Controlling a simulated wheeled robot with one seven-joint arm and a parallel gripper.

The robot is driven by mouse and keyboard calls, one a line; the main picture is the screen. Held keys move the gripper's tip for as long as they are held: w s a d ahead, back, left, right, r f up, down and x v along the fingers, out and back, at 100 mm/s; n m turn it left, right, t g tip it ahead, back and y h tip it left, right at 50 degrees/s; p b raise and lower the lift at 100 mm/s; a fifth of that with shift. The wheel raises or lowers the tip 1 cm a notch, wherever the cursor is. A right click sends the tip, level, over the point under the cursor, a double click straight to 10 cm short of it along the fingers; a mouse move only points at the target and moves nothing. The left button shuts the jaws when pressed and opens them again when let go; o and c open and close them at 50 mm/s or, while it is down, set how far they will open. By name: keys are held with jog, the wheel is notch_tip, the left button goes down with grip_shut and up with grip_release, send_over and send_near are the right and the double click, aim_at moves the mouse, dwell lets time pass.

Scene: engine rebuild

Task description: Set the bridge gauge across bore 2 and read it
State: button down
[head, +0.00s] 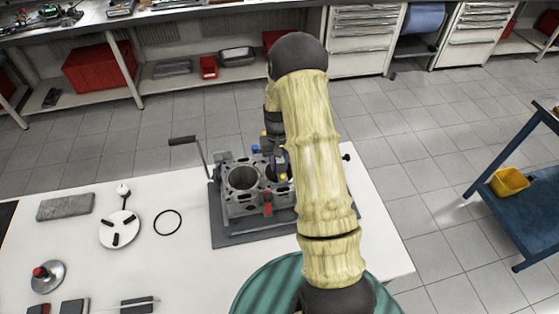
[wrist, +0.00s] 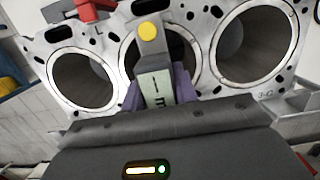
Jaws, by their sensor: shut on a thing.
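The grey engine block (head: 232,203) stands on a dark mat on the white bench. In the wrist view the block (wrist: 112,28) shows three bores in a row. My gripper (wrist: 160,88) is shut on the bridge gauge (wrist: 157,82), a narrow grey bar with a pale marked face and a yellow round end (wrist: 148,32). Purple finger pads flank the gauge. It lies over the middle bore (wrist: 180,50), partly covering it. I cannot tell whether it touches the deck. In the head view my arm hides the block's right part; the gauge's yellow end (head: 283,177) shows there.
A red part (head: 267,206) is at the block's front. A crank handle (head: 183,141) rises at its left. A white disc (head: 119,229), a black ring (head: 167,222) and a grey slab (head: 65,207) lie left on the bench. A blue cart (head: 520,215) stands at right.

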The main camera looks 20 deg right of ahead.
jog(key=shift+s+a, duration=0.1)
jog(key=shift+f, duration=0.1)
jog(key=shift+s+d, duration=0.1)
jog(key=shift+d, duration=0.1)
jog(key=shift+a+f, duration=0.1)
jog(key=shift+a, duration=0.1)
dwell(0.4)
jog(key=shift+d, duration=0.1)
dwell(0.6)
jog(key=c, duration=1)
grip_release()
